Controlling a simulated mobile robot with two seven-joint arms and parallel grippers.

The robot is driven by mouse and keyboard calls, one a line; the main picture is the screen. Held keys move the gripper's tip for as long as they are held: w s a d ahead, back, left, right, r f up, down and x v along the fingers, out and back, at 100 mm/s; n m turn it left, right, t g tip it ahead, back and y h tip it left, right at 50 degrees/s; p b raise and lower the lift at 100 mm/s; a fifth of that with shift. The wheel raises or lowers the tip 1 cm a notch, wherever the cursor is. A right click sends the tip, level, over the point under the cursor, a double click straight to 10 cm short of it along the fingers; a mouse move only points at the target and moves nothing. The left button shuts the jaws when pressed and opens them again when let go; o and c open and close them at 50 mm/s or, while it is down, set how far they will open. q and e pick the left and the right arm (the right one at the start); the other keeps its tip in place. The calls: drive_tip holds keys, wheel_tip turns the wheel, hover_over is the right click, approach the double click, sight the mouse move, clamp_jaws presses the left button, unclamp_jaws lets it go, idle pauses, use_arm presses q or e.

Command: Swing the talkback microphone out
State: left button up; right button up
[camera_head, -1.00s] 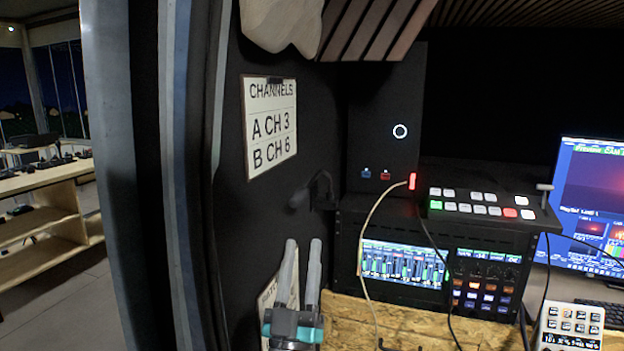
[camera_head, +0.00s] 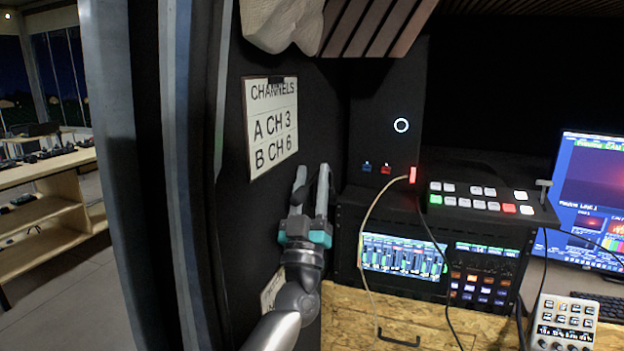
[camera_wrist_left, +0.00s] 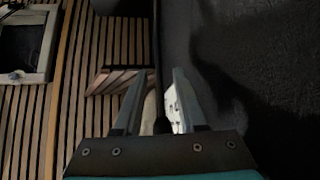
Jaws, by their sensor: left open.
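My left gripper (camera_head: 311,170) is raised against the dark wall, its two grey fingers pointing up and apart. It is open. The talkback microphone is dark and hard to make out in the head view, where the gripper covers most of its place. In the left wrist view, a thin black stem with a rounded end, apparently the microphone (camera_wrist_left: 161,125), shows between the fingers (camera_wrist_left: 152,100). I cannot tell whether either finger touches it. My right gripper is not in view.
A white channel sign (camera_head: 271,125) hangs just above and left of the gripper. To the right stand a rack with a lit screen (camera_head: 403,254) and a button panel (camera_head: 480,203). A pale cable (camera_head: 367,225) hangs in front of the rack.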

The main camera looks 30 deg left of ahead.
use_arm(q)
drive_tip(key=shift+c, duration=0.2)
clamp_jaws()
idle(1.1)
